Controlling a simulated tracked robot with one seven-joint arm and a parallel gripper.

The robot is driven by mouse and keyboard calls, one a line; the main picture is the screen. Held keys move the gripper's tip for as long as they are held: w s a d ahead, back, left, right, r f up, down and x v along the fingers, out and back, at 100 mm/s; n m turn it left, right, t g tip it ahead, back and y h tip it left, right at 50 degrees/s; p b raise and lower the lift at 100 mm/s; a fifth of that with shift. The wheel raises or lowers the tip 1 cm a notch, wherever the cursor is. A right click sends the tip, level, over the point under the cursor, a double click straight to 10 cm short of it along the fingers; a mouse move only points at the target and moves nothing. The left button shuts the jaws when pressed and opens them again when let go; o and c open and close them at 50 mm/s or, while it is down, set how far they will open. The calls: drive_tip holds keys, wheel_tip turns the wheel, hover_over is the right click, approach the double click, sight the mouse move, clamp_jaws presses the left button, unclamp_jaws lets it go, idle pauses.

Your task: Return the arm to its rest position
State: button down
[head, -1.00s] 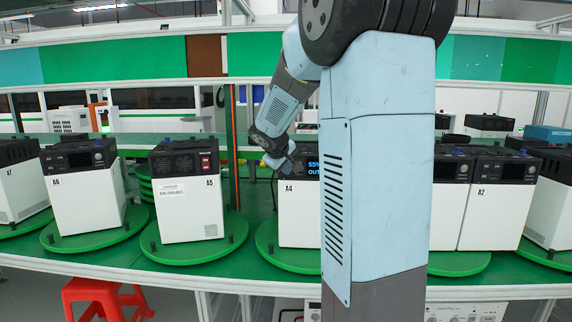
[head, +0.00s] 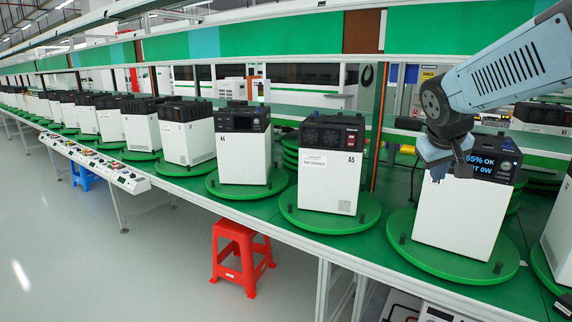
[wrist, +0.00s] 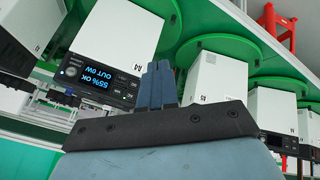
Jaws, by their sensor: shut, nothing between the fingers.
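My gripper (head: 450,167) is at the upper left of the power unit A4 in the head view, in front of its top. Whether it touches the unit cannot be told. In the wrist view my gripper's fingers (wrist: 160,72) are together with nothing between them. Unit A4 (head: 455,215) is a white box with a dark top and a lit screen (head: 482,165) reading 55% and OUT 0W. It stands on a green turntable (head: 440,262). The screen also shows upside down in the wrist view (wrist: 95,82). My arm comes in from the upper right.
Unit A5 (head: 325,178) stands on its turntable left of A4, with a long row of similar units beyond. A red stool (head: 240,255) is below the front edge. A control panel (head: 95,160) juts from the front edge. The floor at left is clear.

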drive_tip(key=s+a+f+y, duration=0.1)
drive_tip(key=s+a+y, duration=0.1)
drive_tip(key=s+a, duration=0.3)
drive_tip(key=s+a+f+y, duration=0.1)
drive_tip(key=s+a, duration=0.4)
drive_tip(key=s, duration=0.5)
drive_tip(key=shift+s+f+m+y, duration=0.3)
drive_tip(key=shift+f+m+y, duration=0.1)
drive_tip(key=shift+f, duration=0.05)
